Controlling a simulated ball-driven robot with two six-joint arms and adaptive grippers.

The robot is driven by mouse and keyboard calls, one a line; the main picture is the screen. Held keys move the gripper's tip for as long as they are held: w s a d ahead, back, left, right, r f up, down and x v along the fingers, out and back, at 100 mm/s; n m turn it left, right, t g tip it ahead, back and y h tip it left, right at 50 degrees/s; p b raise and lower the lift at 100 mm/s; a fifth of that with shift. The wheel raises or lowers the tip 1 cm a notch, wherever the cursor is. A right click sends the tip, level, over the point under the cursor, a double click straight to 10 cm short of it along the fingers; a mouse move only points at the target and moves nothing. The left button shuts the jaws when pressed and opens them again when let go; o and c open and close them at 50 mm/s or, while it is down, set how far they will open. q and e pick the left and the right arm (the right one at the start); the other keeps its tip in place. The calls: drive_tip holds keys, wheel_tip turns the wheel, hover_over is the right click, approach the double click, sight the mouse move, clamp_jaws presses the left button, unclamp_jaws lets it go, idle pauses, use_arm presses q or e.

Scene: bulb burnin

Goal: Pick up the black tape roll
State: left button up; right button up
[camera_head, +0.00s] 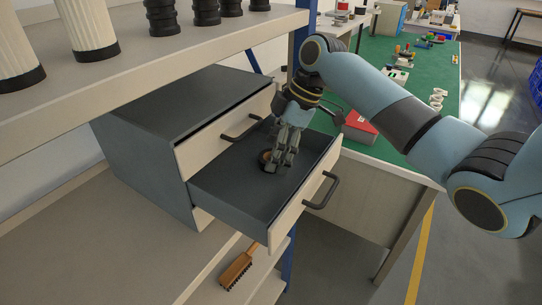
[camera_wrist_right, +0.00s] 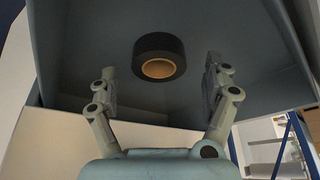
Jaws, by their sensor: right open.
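The black tape roll (camera_wrist_right: 160,50) with a tan core lies inside the open drawer (camera_head: 222,194). In the head view the tape roll (camera_head: 264,156) is partly hidden behind my right gripper (camera_head: 276,168). My right gripper reaches down into the drawer from above. In the right wrist view my right gripper (camera_wrist_right: 160,82) is open, with one finger on each side of the roll and nothing held. I cannot tell whether a finger touches the roll. My left gripper is not in view.
The drawer's front has a dark handle (camera_head: 322,190). A closed drawer with another handle (camera_head: 241,130) is above it. A wooden brush (camera_head: 238,268) lies on the lower shelf.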

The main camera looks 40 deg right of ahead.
drive_tip(key=shift+x, duration=0.75)
drive_tip(key=c, duration=1.2)
drive_tip(key=shift+o, duration=0.2)
drive_tip(key=shift+d+r, duration=0.1)
drive_tip(key=shift+r, duration=0.05)
